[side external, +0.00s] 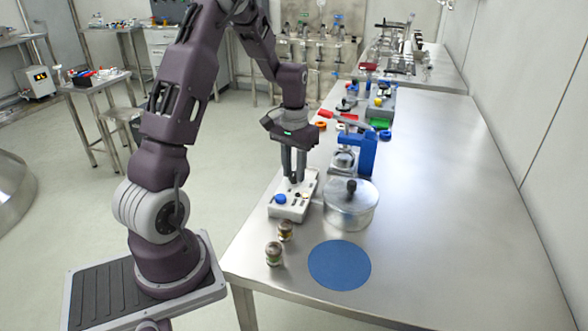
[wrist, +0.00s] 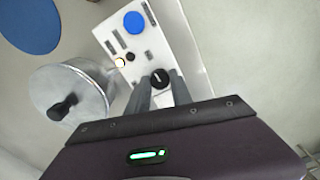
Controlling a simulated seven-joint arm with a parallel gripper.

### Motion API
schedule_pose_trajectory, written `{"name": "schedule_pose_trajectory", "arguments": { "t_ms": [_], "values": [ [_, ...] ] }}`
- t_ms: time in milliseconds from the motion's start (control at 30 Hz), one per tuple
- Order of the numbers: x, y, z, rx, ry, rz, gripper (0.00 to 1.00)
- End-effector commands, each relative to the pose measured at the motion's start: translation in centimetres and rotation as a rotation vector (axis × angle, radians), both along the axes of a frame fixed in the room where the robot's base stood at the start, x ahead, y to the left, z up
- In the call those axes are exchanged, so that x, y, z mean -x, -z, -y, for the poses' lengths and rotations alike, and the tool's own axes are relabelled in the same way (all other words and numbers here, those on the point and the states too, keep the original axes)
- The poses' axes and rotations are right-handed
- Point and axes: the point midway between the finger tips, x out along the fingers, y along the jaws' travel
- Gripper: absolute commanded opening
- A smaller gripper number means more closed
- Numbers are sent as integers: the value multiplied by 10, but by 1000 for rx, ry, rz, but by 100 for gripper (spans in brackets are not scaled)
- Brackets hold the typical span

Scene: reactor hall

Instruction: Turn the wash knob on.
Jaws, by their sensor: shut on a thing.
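A white control panel (side external: 287,212) lies on the steel table near its left edge. It also shows in the wrist view (wrist: 150,46), with a large blue button (wrist: 134,22), a small black knob (wrist: 130,57) beside a lit orange-white ring (wrist: 120,62), and printed dark labels. A larger black knob (wrist: 160,78) with a white pointer mark sits at the panel's near end. My gripper (wrist: 162,84) points down, with its fingers on both sides of this larger knob and shut on it. I cannot read which knob is labelled wash.
A lidded metal pot (side external: 350,208) stands close to the right of the panel. A blue stand (side external: 366,154) is behind it. Two small jars (side external: 274,252) and a flat blue disc (side external: 340,265) are in front. The table's right side is clear.

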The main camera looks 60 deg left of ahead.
Motion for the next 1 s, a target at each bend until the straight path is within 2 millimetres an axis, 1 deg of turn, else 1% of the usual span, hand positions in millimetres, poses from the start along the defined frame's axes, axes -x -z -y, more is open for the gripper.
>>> {"name": "schedule_pose_trajectory", "arguments": {
  "t_ms": [533,567,633,667,900,967,1000],
  "values": [
    [-1,-1,0,-1,21,2,0],
    [-1,-1,0,-1,21,2,32],
    [0,0,0,-1,21,1,46],
    [0,0,0,-1,21,1,48],
    [0,0,0,0,19,0,48],
    [0,-2,0,-1,19,2,48],
    [-1,-7,0,-1,19,2,48]
  ]
}}
